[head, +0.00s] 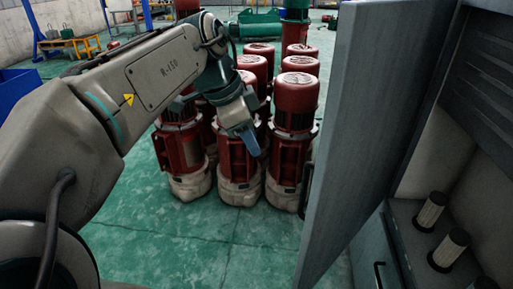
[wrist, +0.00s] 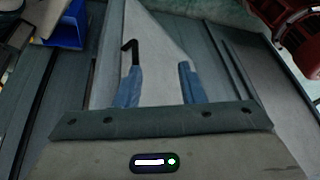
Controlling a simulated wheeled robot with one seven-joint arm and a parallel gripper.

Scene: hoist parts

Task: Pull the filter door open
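The filter door (head: 365,110) is a grey panel standing ajar from the cabinet on the right in the head view. A dark handle (head: 306,190) is on its left face. My gripper (head: 250,145) points down to the left of the door in the head view, apart from it. In the wrist view, my gripper (wrist: 160,82) has its two blue fingers spread with nothing between them. A black hooked handle (wrist: 130,47) shows just beyond the left fingertip; I cannot tell whether they touch.
Several red motors (head: 296,93) stand close behind my gripper. Inside the cabinet (head: 455,150) are pale cylindrical filters (head: 430,211). A lower cabinet handle (head: 379,275) is at the bottom. Green floor (head: 190,250) is clear in front. A blue bin (wrist: 66,25) shows in the wrist view.

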